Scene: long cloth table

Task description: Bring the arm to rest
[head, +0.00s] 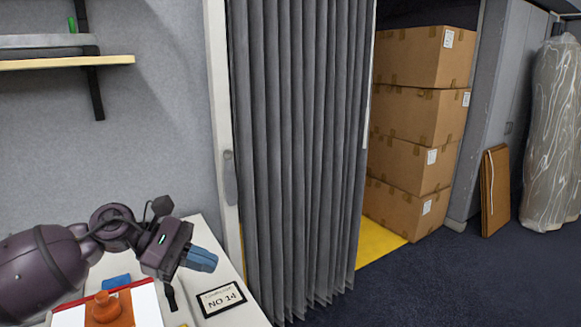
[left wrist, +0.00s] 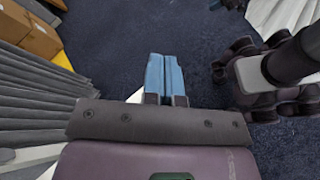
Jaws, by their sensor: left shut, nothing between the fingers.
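My left gripper (head: 203,259) comes in from the left in the head view, above the white table's end. Its blue fingers are shut with nothing between them. In the left wrist view the two blue fingers (left wrist: 165,78) lie side by side, pointing over the dark floor. My right gripper is not seen in the head view.
Stacked cardboard boxes (head: 417,115) are behind. Dark floor (head: 430,290) at right is open.

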